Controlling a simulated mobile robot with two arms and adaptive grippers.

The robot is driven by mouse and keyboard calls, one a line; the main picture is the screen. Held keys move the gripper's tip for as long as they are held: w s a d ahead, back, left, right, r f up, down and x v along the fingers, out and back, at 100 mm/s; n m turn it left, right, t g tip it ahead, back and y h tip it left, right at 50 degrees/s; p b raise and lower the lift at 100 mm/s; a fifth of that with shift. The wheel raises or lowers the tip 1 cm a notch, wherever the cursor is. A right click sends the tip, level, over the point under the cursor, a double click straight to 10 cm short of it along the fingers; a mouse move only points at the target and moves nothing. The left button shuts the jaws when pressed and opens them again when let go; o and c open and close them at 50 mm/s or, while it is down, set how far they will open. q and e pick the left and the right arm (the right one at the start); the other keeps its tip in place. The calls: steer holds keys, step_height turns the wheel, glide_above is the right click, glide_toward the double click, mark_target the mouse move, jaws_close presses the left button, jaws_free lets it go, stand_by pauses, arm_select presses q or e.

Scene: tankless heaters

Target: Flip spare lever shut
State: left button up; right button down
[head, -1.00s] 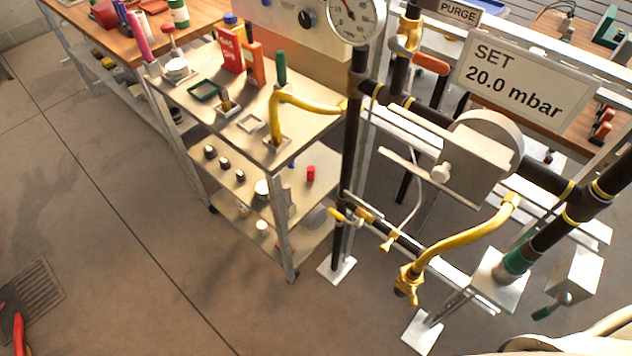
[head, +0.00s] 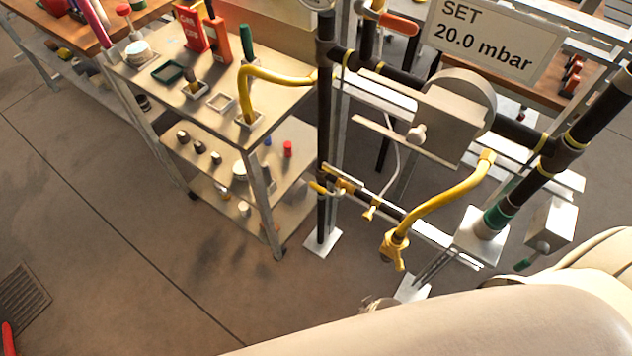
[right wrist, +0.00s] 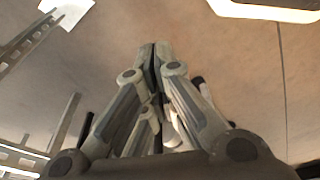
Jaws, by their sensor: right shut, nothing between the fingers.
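A small yellow lever (head: 319,187) and a second yellow lever (head: 370,209) sit on the brass fittings (head: 345,181) of the low dark pipe in the head view. No label shows which one is the spare lever. A bent yellow hose (head: 440,208) runs down to a yellow end fitting (head: 394,247) to their right. My right gripper (right wrist: 155,48) is shut and empty in the right wrist view, with bare floor behind its fingertips. It touches no lever there. My left gripper is not in view.
A wheeled shelf cart (head: 265,200) stands left of the pipe frame. A grey meter box (head: 440,125) and a SET 20.0 mbar sign (head: 490,38) are above the levers. A white foot plate (head: 322,243) stands on the floor. Open floor lies at left.

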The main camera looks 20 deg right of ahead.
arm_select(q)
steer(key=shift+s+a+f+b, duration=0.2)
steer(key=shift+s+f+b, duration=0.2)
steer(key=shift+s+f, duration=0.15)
arm_select(e)
steer(key=w+a+r+n+t+y, duration=0.2)
steer(key=w+r+n+t, duration=0.4)
steer(key=w+r, duration=2.3)
steer(key=shift+a+r+y, duration=0.15)
steer(key=shift+r+y, duration=0.15)
steer(key=shift+y, duration=0.3)
steer(key=shift+w, duration=0.15)
steer(key=b, duration=0.2)
glide_above(317, 189)
step_height(317, 189, down, 9)
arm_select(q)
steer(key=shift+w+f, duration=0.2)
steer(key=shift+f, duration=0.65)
arm_select(e)
steer(key=shift+a+f, duration=0.15)
steer(key=shift+f, duration=0.75)
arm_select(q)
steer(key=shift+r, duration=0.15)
